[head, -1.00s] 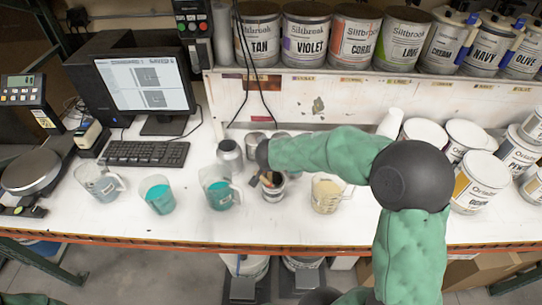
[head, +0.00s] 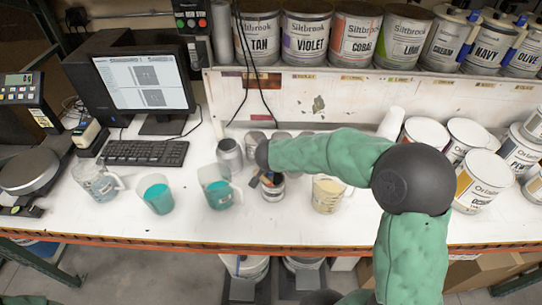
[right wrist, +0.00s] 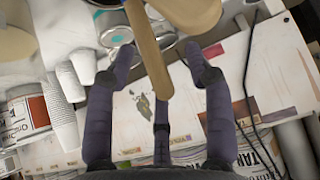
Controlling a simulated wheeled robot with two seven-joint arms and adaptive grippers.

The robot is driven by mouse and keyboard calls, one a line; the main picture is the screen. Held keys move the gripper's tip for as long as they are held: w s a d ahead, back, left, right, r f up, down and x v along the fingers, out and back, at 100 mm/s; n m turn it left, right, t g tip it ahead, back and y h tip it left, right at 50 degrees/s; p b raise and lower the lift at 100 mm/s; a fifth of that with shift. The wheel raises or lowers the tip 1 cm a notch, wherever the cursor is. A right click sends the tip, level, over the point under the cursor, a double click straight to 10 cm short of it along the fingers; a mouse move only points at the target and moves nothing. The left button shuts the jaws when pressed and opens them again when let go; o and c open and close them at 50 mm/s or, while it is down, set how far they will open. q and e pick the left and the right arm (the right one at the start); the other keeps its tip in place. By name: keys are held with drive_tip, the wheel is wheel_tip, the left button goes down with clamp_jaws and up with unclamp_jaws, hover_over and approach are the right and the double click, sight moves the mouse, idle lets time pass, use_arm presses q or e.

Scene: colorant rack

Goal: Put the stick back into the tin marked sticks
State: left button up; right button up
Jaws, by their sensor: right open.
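A light wooden stick (right wrist: 151,50) runs between the spread fingers of my right gripper (right wrist: 160,55) in the right wrist view, its rounded end toward the palm. The fingers stand apart on either side of it, with gaps. In the head view my right gripper (head: 257,176) is small and dark, over a small labelled tin (head: 272,193) in the middle of the bench. The tin's wording is too small to read, and its mouth is partly hidden. I cannot tell whether the stick stands in it. My left gripper is out of view.
A beaker of beige (head: 327,194) stands right of the tin, and a teal beaker (head: 217,189) left. A metal can (head: 230,153) and other small tins stand close behind. White cups (right wrist: 62,95) and large paint cans (head: 475,180) are to the side. The front bench strip is clear.

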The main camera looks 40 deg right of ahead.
drive_tip(key=v, duration=1.2)
drive_tip(key=shift+w, duration=0.1)
